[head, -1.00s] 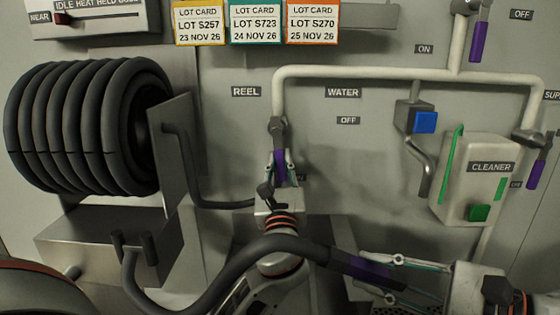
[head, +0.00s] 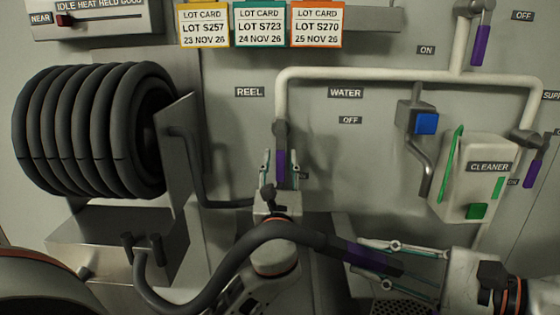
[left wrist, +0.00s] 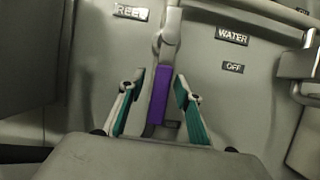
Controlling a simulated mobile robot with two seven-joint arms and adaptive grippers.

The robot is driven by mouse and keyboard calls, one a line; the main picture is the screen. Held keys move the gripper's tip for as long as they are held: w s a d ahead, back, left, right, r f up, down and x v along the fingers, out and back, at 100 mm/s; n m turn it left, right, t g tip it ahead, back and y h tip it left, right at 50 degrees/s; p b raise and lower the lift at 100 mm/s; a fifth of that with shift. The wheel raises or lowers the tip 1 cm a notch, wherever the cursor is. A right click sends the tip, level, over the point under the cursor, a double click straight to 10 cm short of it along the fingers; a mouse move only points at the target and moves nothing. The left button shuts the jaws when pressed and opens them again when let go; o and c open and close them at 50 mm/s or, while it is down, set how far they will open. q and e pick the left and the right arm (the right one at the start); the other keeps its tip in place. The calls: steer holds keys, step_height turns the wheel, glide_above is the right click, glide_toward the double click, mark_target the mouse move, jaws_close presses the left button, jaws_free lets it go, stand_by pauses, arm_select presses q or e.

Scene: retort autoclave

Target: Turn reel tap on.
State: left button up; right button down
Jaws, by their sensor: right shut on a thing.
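The reel tap is a grey valve on the white pipe under the REEL label (head: 249,92), with a purple lever (head: 280,166) hanging straight down. Its OFF label (head: 349,120) is to the right, and a small label lower down is partly hidden. My left gripper (head: 280,158) is open, with one finger on each side of the lever. In the left wrist view the purple lever (left wrist: 160,95) stands between the spread fingers, with a visible gap at the right finger. My right gripper (head: 392,262) is shut on the purple-banded end of the dark hose (head: 368,256).
The hose reel (head: 85,130) and its metal bracket fill the left. The hose loops in front of my left arm. At right are the cleaner box (head: 475,180), a blue-button unit (head: 424,122) and other purple levers (head: 480,45). Lot cards hang above.

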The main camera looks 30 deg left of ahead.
arm_select(q)
steer(key=shift+s+d+f, duration=0.3)
steer(key=shift+s, duration=0.1)
steer(key=v, duration=1.1)
steer(key=shift+r, duration=0.15)
